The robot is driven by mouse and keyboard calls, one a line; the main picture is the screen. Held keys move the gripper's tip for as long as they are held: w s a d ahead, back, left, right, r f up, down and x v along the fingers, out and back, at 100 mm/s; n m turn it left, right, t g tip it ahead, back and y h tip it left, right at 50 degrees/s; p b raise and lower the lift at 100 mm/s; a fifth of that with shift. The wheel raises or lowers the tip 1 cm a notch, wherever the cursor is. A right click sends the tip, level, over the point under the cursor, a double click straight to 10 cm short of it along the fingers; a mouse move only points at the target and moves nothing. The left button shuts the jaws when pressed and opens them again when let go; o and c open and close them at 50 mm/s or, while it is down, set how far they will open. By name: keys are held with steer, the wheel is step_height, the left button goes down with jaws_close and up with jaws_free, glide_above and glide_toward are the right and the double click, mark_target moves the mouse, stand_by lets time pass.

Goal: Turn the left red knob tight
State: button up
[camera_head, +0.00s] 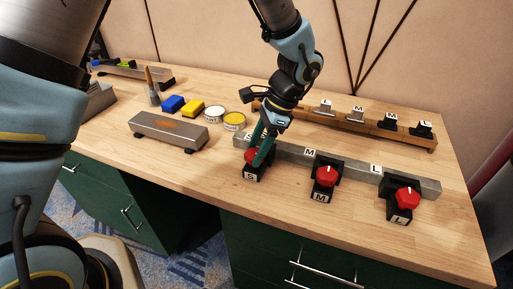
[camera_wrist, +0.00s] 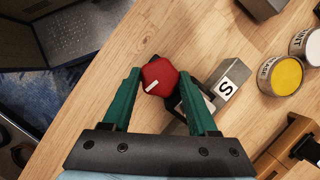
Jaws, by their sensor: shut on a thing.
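The left red knob (camera_head: 249,156) sits on a black block marked S at the left end of a grey rail (camera_head: 348,170). My gripper (camera_head: 259,153) comes down on it from above, and its green fingers hide part of the knob. In the wrist view the knob (camera_wrist: 160,72) lies between the two fingertips (camera_wrist: 159,78), one on each side, with the fingers shut on it. Its white mark points to the lower left in that view. A white label with S (camera_wrist: 226,88) shows beside it.
Two other red knobs, the middle one (camera_head: 325,176) and the right one (camera_head: 407,198), stand along the rail. Behind is a wooden rack (camera_head: 350,124) with several labelled pieces. A grey bar (camera_head: 168,131), two cans, and blue and yellow blocks lie to the left. The table's front edge is close.

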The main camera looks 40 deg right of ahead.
steer(key=o, duration=1.4)
steer(key=b+v, duration=0.1)
steer(key=v, duration=1)
steer(key=shift+d+f+b, duration=0.1)
steer(key=shift+b, duration=0.3)
steer(key=w+a+n+g+h, duration=0.1)
steer(key=w+a+n+g, duration=0.1)
steer(key=w+a+n, duration=0.6)
steer(key=w+a+f+n+h, duration=0.1)
steer(key=a+n, duration=0.3)
steer(key=a, duration=0.6)
steer(key=w+a+n+t+h, duration=0.1)
steer(key=w+a+n, duration=0.2)
steer(key=a, duration=0.8)
steer(key=w+a+f+n+h, duration=0.1)
steer(key=w+a+n, duration=0.1)
steer(key=a+n, duration=0.4)
steer(key=shift+w+a+f+n+t, duration=0.1)
steer(key=shift+a+f+n+t, duration=0.1)
steer(key=shift+a, duration=1.1)
steer(key=shift+w+a+f+n+t, duration=0.1)
steer(key=shift+a+f+t, duration=0.1)
steer(key=shift+a, duration=1.1)
